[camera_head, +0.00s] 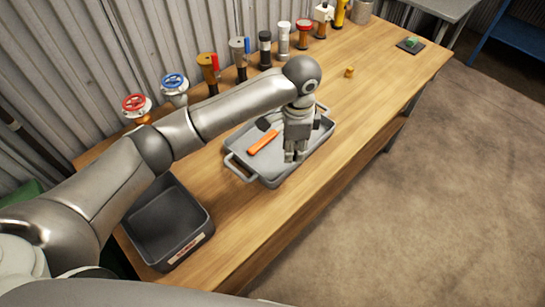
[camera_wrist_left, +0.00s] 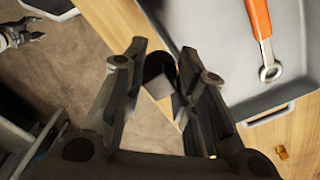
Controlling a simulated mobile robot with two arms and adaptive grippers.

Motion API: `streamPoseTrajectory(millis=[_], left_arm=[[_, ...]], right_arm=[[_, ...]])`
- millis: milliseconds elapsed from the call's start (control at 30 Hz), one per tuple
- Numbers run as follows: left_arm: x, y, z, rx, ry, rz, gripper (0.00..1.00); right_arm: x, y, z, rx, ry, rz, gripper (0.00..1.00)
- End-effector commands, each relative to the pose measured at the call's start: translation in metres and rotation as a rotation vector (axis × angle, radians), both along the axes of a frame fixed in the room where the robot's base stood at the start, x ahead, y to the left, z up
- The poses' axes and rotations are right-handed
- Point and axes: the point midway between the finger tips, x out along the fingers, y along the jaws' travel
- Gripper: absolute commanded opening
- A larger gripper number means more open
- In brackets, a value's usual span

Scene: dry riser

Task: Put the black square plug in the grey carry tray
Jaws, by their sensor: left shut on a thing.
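The grey carry tray (camera_head: 238,168) lies on the wooden bench with a tool with an orange handle (camera_head: 263,142) in it. My left gripper (camera_head: 294,157) hangs over the tray's near right side, pointing down. In the left wrist view, the black square plug (camera_wrist_left: 158,72) sits between the fingertips of my left gripper (camera_wrist_left: 162,58), which is shut on it. The plug does not show clearly in the head view. The tray (camera_wrist_left: 220,45) also shows at the right of the wrist view. My right gripper (camera_wrist_left: 22,36) shows small at the wrist view's upper left; its opening is unclear.
A dark open bin (camera_head: 165,218) with a label stands at the bench's near left. Several valves and fittings (camera_head: 208,68) line the back by the corrugated wall. A small brass piece (camera_head: 349,72) lies beyond the tray. The bench's right front is clear.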

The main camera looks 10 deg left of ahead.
Motion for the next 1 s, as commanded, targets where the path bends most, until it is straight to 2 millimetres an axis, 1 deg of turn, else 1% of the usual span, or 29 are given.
streamPoseTrajectory(millis=[33,100,133,233,433,567,600,733,833,1000], left_arm=[[0.000,0.014,-0.003,0.003,0.002,0.003,0.01],[-0.001,0.022,-0.019,0.002,0.004,0.002,0.01],[-0.001,0.027,-0.024,0.003,0.004,0.001,0.01],[0.000,0.035,-0.036,0.001,0.001,0.001,0.01],[0.001,0.046,-0.049,0.001,0.000,0.001,0.01],[0.001,0.061,-0.066,0.003,0.003,0.003,0.01],[0.000,0.057,-0.074,0.000,0.003,0.000,0.01],[0.001,0.057,-0.090,0.001,0.000,0.000,0.01],[0.001,0.057,-0.094,0.000,-0.001,-0.001,0.01],[0.002,0.057,-0.094,0.000,-0.001,-0.001,0.01]], right_arm=[[0.001,0.002,0.006,0.002,-0.002,-0.001,0.47],[0.002,0.004,0.007,0.005,-0.003,-0.001,0.47],[0.003,0.005,0.007,0.006,-0.005,-0.002,0.47],[0.007,0.007,0.009,0.009,-0.011,-0.002,0.47],[0.012,0.006,0.011,0.009,-0.020,-0.002,0.47],[0.012,0.005,0.015,0.007,-0.019,-0.002,0.47],[0.012,0.004,0.014,0.005,-0.019,-0.002,0.47],[0.012,0.002,0.015,0.003,-0.019,-0.003,0.47],[0.012,0.001,0.015,0.002,-0.018,-0.003,0.47],[0.012,-0.001,0.015,0.000,-0.017,-0.003,0.47]])
